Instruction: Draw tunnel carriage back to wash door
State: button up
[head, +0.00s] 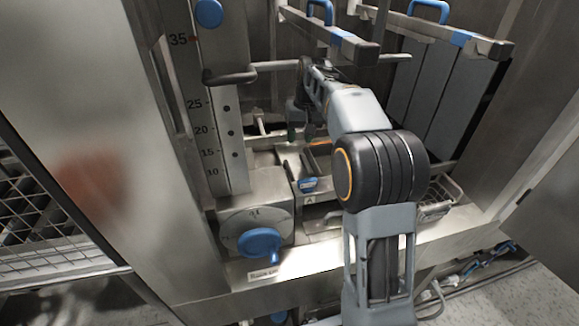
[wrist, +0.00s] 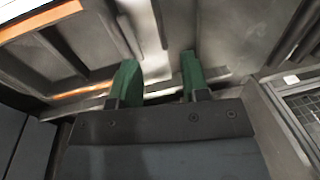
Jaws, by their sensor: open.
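My gripper (head: 300,134) reaches through the open front of the steel washer, above its floor. Its two green fingers stand apart in the wrist view (wrist: 160,68), with nothing clearly held between them. A pale steel bar (wrist: 85,108) crosses behind the fingers in that view; I cannot tell whether they touch it. I cannot tell which steel part is the carriage, and my arm hides part of the inside.
A numbered upright scale (head: 228,135) and a dial with a blue handle (head: 260,243) stand left of my arm. Rails with blue handles (head: 330,38) overhang the opening. A wire rack (head: 440,200) sits at right. The raised front sill (head: 450,232) edges the opening.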

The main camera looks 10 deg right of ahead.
send_over(289, 167)
jog(key=s+d, duration=0.1)
jog(key=d, duration=0.2)
jog(key=f, duration=0.2)
jog(key=shift+g+y, duration=0.3)
jog(key=a+f, duration=0.1)
jog(key=f, duration=0.8)
jog(key=w+a+f, duration=0.1)
jog(key=f, duration=0.3)
jog(key=shift+a+f, duration=0.2)
jog(key=shift+a, duration=0.15)
grip_shut()
